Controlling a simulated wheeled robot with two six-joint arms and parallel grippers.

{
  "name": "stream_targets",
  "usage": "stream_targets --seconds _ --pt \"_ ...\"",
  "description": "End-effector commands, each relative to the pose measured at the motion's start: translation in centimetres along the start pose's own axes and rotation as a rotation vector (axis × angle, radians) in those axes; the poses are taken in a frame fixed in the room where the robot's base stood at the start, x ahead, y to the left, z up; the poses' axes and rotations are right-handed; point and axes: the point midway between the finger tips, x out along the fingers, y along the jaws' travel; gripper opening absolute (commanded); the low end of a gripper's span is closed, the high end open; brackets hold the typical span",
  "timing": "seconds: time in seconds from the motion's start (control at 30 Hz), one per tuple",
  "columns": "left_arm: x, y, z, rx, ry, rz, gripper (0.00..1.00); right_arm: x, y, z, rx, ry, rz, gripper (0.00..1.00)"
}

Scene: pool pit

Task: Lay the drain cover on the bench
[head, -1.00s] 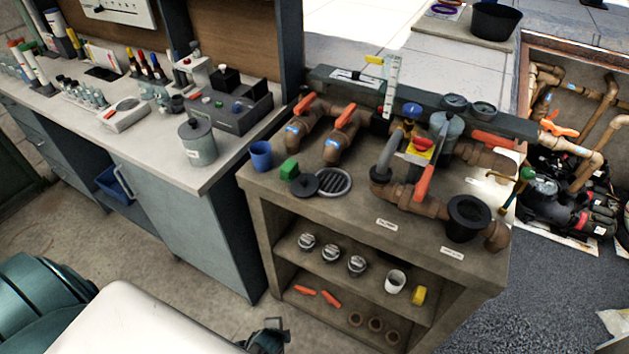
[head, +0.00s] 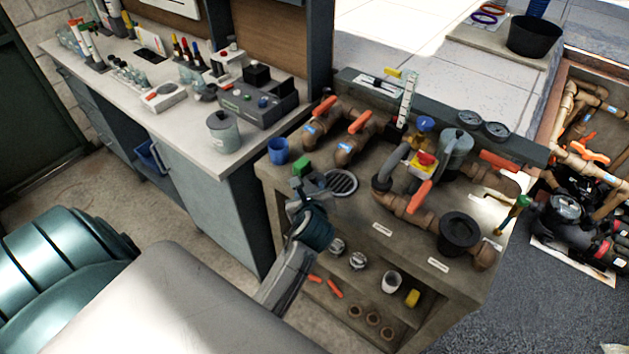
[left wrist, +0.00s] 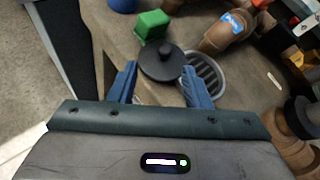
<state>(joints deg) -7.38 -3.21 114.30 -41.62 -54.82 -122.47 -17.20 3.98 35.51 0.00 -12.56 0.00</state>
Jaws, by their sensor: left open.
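A black round disc with a raised knob, which looks like the drain cover (left wrist: 165,66), lies flat on the stone worktop, shown in the left wrist view. It sits against the left edge of a round slotted grate (left wrist: 207,76); I cannot tell whether it overlaps the rim. My left gripper (left wrist: 159,69) is open, its two blue fingertips to either side of the disc and nothing between them held. In the head view my left gripper (head: 308,187) covers most of the disc, while the grate (head: 342,184) shows just right of it. My right gripper is not in view.
A green block (head: 302,166) and a blue cup (head: 278,151) stand close behind the gripper. Brown pipes with orange handles (head: 360,122) crowd the worktop's back and right. The grey-topped lab bench (head: 190,135) to the left carries a lidded pot (head: 223,132) and instruments.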

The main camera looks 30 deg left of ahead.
Motion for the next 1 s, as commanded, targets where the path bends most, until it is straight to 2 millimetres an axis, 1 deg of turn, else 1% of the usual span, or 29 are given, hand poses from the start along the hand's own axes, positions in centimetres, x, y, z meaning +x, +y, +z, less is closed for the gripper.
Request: stream_targets --seconds 0.03,0.1,0.23,0.33,0.5,0.63,0.73,0.93,0.97,1.0 --pt "0.8 -0.1 0.2 0.002 0.0 0.0 0.44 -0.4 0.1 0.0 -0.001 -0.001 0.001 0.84" --pt "1.6 -0.1 0.1 0.002 0.0 0.001 0.44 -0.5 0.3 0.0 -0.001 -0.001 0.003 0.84" --pt "2.4 -0.1 0.0 -0.002 0.002 0.0 0.44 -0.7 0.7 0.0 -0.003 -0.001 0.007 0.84" --pt "3.2 -0.3 0.2 -0.001 0.001 0.0 0.44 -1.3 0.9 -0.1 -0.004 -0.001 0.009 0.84" --pt "5.4 -0.7 0.3 -0.001 0.002 0.001 0.44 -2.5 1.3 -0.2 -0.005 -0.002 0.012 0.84" --pt "6.9 -0.7 0.1 -0.001 0.002 -0.001 0.44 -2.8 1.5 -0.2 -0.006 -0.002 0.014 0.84" --pt "7.4 -0.6 -0.1 -0.004 0.003 -0.001 0.44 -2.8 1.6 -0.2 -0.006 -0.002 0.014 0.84" --pt "7.5 -0.6 -0.1 -0.004 0.003 -0.001 0.44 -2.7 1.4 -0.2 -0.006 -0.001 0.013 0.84" --pt "7.5 -0.6 -0.1 -0.004 0.003 -0.001 0.42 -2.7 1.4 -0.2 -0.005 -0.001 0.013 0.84" --pt "7.5 -0.6 -0.1 -0.004 0.003 -0.001 0.34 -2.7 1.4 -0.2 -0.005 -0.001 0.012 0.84"
